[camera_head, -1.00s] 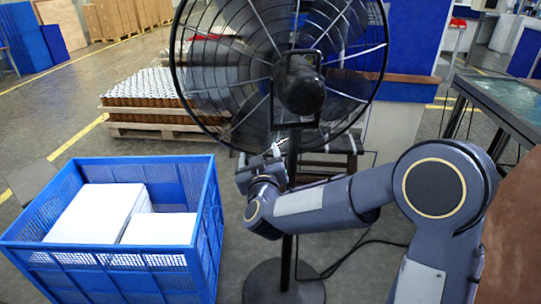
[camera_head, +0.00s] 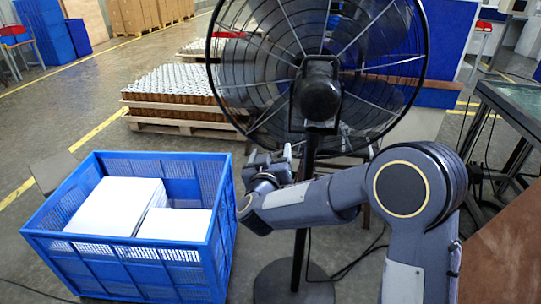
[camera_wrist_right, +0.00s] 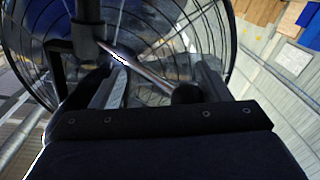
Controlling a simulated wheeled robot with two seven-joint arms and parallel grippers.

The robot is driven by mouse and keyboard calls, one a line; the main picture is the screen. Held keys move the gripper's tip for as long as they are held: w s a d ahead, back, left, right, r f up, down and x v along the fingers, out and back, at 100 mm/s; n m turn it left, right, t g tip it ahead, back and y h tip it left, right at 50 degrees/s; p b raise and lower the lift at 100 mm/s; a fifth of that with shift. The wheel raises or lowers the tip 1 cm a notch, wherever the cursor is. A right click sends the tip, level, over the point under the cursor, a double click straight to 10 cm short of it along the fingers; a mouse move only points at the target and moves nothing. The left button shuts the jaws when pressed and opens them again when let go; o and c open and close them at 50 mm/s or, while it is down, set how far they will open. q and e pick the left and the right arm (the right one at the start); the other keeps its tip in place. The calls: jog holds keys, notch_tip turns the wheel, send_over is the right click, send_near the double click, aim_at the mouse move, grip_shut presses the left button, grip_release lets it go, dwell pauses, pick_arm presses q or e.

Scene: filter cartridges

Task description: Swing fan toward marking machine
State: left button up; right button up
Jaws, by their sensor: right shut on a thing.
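The large black fan (camera_head: 319,92) stands on a pole with a round base (camera_head: 292,284), its motor housing towards me. My right gripper (camera_head: 283,155) is beside the pole, at the lower edge of the cage. In the right wrist view, the fan's wire cage (camera_wrist_right: 155,22) fills the upper part. There my right gripper (camera_wrist_right: 155,88) is shut on a thin metallic rod (camera_wrist_right: 140,66) in front of the cage. The rod looks like part of the fan, but the exact grip is dark and hard to see. My left gripper is not in view. I cannot identify the marking machine.
A blue crate (camera_head: 122,262) with white stacks (camera_head: 118,205) stands at the left. A pallet of brown and silver cylinders (camera_head: 175,95) is behind it. A dark-framed table (camera_head: 515,105) stands at the right. Floor (camera_head: 60,120) at the far left is clear.

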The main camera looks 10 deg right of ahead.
jog(key=shift+v, duration=3.85)
jog(key=shift+c, duration=0.5)
